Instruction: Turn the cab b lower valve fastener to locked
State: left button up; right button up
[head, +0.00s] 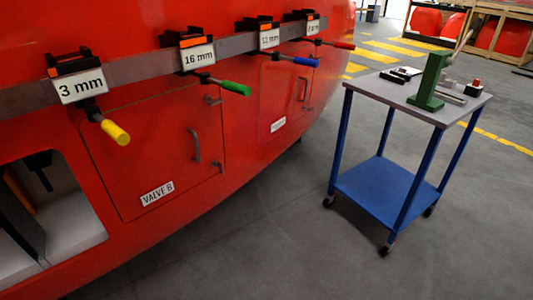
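A red nosecone (180,120) fills the left of the head view. A closed hatch panel (165,165) on it carries a label reading VALVE B (158,194), a grey curved handle (195,147) and a small latch-like fitting (213,100) near its upper right corner. I cannot tell which part is the lower valve fastener or how it is turned. An open compartment (85,230) lies at the lower left, with dark parts inside. Neither of my grippers is in view.
A grey rail (130,75) on the nosecone holds tools with yellow (115,132), green (234,88), blue (306,61) and red (342,45) handles beside size labels. A blue-legged cart (388,192) with a green fixture (429,82) stands right. Grey floor between is clear.

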aim_at(221, 168)
jog(key=z, duration=0.05)
jog(key=i, duration=0.95)
jog(key=u, duration=0.85)
jog(key=i, duration=0.35)
jog(key=u, duration=0.4)
